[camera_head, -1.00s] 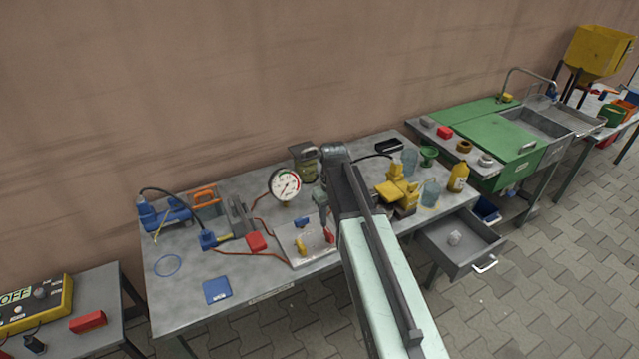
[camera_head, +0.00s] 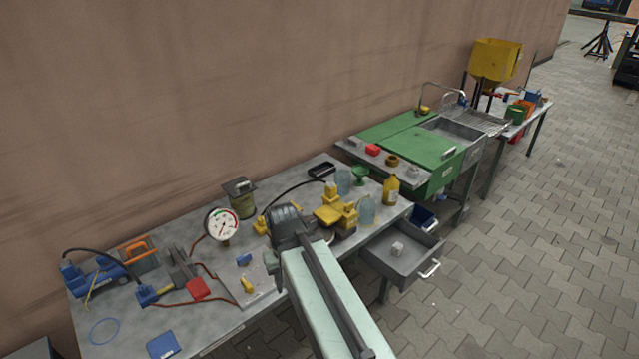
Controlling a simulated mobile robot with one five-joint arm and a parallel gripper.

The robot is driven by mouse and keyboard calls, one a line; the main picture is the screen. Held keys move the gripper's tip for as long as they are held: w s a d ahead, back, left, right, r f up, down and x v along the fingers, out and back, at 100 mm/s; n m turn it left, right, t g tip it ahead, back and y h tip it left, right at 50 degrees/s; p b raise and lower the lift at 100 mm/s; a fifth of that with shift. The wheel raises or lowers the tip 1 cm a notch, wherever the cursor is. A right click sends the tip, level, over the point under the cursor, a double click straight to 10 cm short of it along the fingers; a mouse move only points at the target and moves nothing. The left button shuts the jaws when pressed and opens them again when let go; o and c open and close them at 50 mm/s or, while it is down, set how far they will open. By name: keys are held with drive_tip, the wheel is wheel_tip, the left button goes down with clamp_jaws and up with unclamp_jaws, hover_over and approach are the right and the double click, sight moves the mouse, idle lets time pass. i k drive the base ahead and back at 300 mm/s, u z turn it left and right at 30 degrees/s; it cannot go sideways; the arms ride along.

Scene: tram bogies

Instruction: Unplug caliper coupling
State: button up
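A yellow caliper-like unit (camera_head: 335,212) stands on the right half of the grey workbench (camera_head: 225,315). A black hose (camera_head: 290,190) arcs left from it to a small yellow piece (camera_head: 261,226), partly hidden behind my gripper. I cannot tell for certain which part is the coupling. A blue unit (camera_head: 98,278) at the bench's left end has another dark hose, which runs to a small blue block (camera_head: 147,294). My gripper (camera_head: 271,262) hangs over the bench, left of the yellow unit. Its fingers are seen from behind and I cannot tell whether they are open.
A round gauge (camera_head: 222,224), a lidded can (camera_head: 240,197), a red block (camera_head: 198,289) and a yellow bottle (camera_head: 391,190) crowd the bench. An open drawer (camera_head: 402,262) juts out at the front right. Beyond is a green sink unit (camera_head: 415,150). Paved floor on the right is clear.

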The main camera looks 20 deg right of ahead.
sight(330, 189)
drive_tip(key=u, duration=2.8)
drive_tip(key=k, duration=1.2)
drive_tip(key=z, duration=1.65)
drive_tip(key=i, duration=1)
drive_tip(key=u, duration=0.05)
